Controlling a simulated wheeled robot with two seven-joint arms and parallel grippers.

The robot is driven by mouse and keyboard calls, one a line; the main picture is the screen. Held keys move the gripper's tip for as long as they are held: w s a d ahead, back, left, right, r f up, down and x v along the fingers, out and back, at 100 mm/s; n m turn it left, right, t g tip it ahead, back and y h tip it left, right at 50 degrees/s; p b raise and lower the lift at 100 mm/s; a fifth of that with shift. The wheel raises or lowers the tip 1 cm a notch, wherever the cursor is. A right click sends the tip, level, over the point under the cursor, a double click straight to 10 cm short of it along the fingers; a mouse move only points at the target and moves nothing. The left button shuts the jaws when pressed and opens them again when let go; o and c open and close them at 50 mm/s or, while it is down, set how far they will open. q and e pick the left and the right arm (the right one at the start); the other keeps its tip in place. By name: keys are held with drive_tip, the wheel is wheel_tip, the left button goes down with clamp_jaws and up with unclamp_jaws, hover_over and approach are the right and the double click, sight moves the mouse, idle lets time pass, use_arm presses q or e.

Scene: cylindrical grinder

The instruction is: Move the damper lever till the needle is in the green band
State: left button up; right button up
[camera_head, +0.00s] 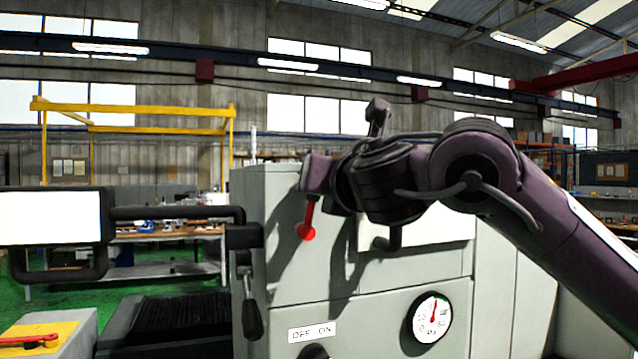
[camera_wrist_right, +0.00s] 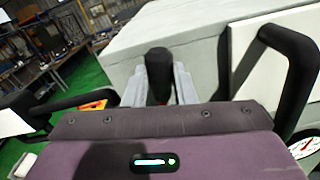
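The damper lever (camera_head: 308,220) is red with a rounded lower end and stands out from the grey machine's front. Its upper end goes up behind my right gripper (camera_head: 312,182). In the right wrist view, the two grey fingers of my right gripper (camera_wrist_right: 159,88) lie on both sides of the lever's dark grip (camera_wrist_right: 158,62), close against it, with a little red below. The round white gauge (camera_head: 429,317) is on the machine's front, lower right of the lever. Its red needle points almost straight up. I cannot make out the green band. My left gripper is out of view.
The grey grinder (camera_head: 375,285) fills the middle. A dark handle (camera_head: 388,240) sits under my right wrist. An OFF/ON label (camera_head: 312,332) is low on the front. A screen (camera_head: 50,218) on a dark arm stands at left, above a yellow-topped box (camera_head: 45,335).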

drive_tip(key=o, duration=0.4)
drive_tip(key=shift+o, duration=0.2)
drive_tip(key=b+v, duration=0.4)
drive_tip(key=v, duration=0.4)
drive_tip(key=shift+w, duration=0.1)
idle(0.8)
